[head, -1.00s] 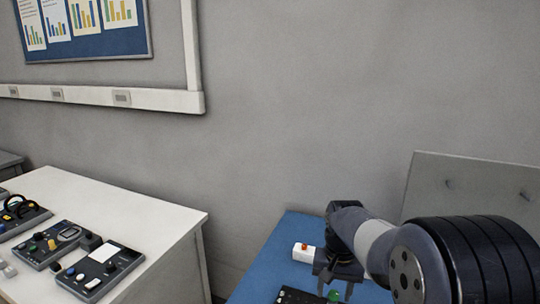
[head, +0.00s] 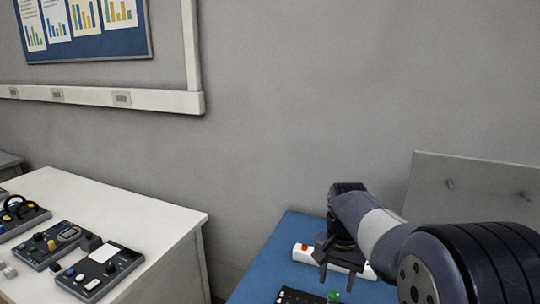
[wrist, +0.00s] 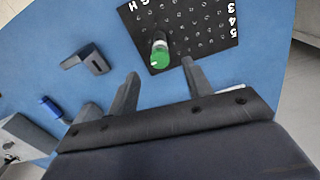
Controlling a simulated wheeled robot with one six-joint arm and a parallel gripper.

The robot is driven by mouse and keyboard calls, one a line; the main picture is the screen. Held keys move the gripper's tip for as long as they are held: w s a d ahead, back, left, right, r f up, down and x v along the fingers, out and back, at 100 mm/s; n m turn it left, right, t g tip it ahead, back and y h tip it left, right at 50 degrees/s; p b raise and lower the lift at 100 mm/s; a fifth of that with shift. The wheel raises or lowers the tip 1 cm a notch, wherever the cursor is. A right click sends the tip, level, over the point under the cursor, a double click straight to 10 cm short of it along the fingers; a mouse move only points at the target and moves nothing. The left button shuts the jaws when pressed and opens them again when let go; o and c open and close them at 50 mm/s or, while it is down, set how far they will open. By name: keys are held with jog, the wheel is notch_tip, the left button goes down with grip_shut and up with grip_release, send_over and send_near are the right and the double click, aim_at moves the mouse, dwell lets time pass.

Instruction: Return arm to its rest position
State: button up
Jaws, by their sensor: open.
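My arm reaches in from the right in the head view, with my gripper (head: 336,268) above the blue table (head: 293,230). In the wrist view my gripper (wrist: 160,82) shows two dark fingers spread apart with nothing between them. A green-topped cylinder (wrist: 161,58) stands on a black board with holes (wrist: 205,22), just beyond the fingertips. The cylinder (head: 334,296) also shows at the bottom edge of the head view, below the gripper.
A white strip with an orange switch (head: 304,248) lies behind my gripper. A dark grey bracket (wrist: 91,58) and a blue item (wrist: 51,107) lie on the blue table. A white table with control boxes (head: 150,205) stands at left; a grey panel (head: 470,188) stands at right.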

aim_at(334, 294)
notch_tip(334, 294, up, 7)
notch_tip(334, 294, down, 11)
jog(key=shift+r, duration=0.15)
jog(key=shift+f, duration=0.25)
jog(key=n, duration=0.2)
jog(key=shift+r+n, duration=0.1)
jog(key=shift+n, duration=0.3)
jog(key=m, duration=2.5)
